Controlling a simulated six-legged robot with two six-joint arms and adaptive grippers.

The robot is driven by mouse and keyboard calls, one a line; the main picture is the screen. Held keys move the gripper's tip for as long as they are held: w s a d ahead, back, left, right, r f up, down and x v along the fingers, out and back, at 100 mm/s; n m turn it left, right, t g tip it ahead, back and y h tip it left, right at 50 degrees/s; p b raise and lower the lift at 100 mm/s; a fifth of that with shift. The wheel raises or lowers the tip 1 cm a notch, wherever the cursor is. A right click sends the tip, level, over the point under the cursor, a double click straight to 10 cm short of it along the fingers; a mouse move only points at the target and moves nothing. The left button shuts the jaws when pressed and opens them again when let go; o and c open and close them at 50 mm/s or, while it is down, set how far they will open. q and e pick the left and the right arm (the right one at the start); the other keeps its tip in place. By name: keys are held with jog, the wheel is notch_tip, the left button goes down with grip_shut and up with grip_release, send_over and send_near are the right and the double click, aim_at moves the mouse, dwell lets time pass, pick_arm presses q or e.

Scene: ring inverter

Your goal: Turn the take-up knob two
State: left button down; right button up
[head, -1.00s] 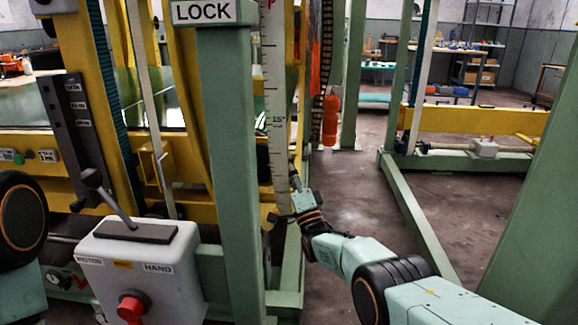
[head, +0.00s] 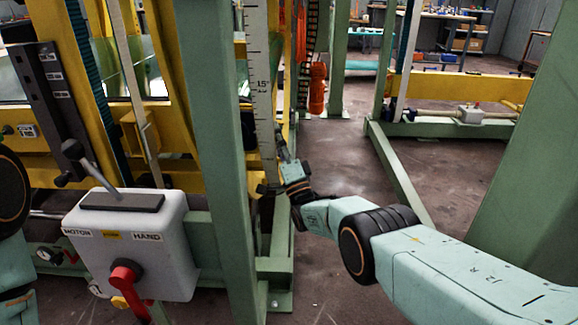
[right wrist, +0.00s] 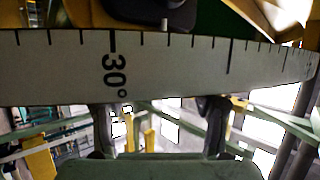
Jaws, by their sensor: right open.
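I cannot pick out take-up knob two with certainty. Small dark and red knobs (head: 47,255) show low at the left in the head view, their labels too small to read. My right gripper (head: 271,165) is open beside the white degree scale (head: 262,95), its fingers spread near the scale's lower part. In the right wrist view the scale (right wrist: 170,65), marked 30°, crosses in front of the camera, and the two fingers (right wrist: 160,115) stand apart behind its lower edge with nothing visible between them. My left gripper is out of view; only part of its arm shows at the left edge.
A grey control box (head: 180,245) with a lever, a red handle and MOTOR and HAND labels stands at the front left. A green post (head: 222,150) rises between it and my right gripper. Another green post (head: 530,150) stands at the right.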

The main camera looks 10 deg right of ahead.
jog(key=v, duration=1.1)
jog(key=shift+r, duration=0.15)
